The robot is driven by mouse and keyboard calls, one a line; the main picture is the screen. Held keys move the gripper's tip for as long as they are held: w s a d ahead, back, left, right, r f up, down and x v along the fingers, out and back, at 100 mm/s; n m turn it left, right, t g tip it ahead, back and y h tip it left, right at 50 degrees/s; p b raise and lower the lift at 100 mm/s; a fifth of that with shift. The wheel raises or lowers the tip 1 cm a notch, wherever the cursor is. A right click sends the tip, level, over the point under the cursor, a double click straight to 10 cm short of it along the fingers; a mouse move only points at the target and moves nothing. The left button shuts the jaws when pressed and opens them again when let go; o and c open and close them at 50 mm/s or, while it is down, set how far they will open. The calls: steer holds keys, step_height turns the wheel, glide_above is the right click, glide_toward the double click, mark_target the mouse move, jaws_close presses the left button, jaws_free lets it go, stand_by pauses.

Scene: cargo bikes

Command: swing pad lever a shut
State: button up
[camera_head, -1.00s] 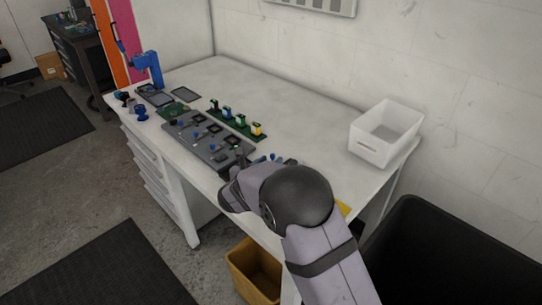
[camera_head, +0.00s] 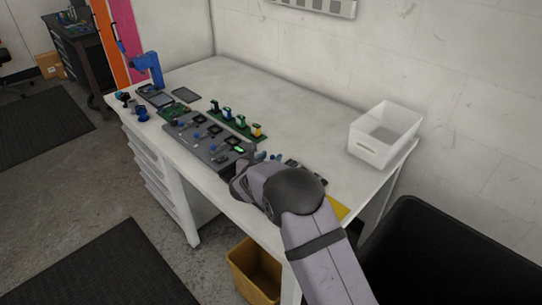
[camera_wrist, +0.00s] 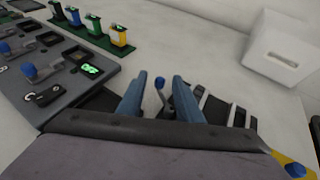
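My gripper (camera_wrist: 160,85) is open in the wrist view. Its two blue-grey fingers stand apart, with a small blue knob (camera_wrist: 160,83) on a grey lever seen between them; I cannot tell whether they touch it. A grey board (camera_wrist: 62,80) lies to the left, with blue-knobbed levers (camera_wrist: 28,70) and a lit green display (camera_wrist: 91,70). No label shows which lever is pad lever a.
A green rack (camera_wrist: 92,34) with blue, green and yellow pieces stands behind the board. Dark parts (camera_wrist: 222,108) lie right of the fingers. A white bin (camera_head: 384,135) stands at the bench's right end. The bench's back middle is clear.

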steer(key=shift+w+d+f, duration=0.15)
steer(key=shift+w+f, duration=0.05)
steer(key=shift+w, duration=0.25)
jaws_close()
